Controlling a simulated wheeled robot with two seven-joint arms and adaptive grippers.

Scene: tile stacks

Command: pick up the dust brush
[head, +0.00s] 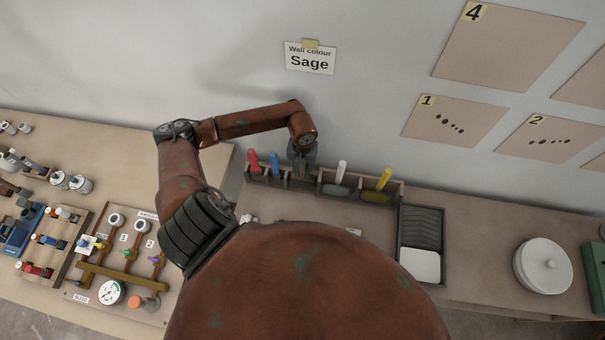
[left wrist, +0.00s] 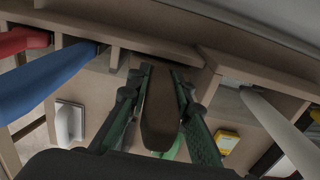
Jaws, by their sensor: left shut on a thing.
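My left gripper (head: 301,172) reaches down into the tool rack (head: 258,180) against the wall, between the blue and white handles. In the left wrist view its two green fingers (left wrist: 162,78) are shut on a brown handle, which I take to be the dust brush (left wrist: 160,118). The handle lies between the fingers, inside a rack compartment. Its lower end and any bristles are hidden. In the head view the gripper covers the brush. My right gripper is not in view.
Beside the gripper stand a blue handle (head: 274,162), a red handle (head: 253,160), a white handle (head: 341,171) and a yellow handle (head: 383,179). A dark paint tray (head: 421,228) and a round white lidded pot (head: 543,266) are to the right. A valve board (head: 119,255) lies left.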

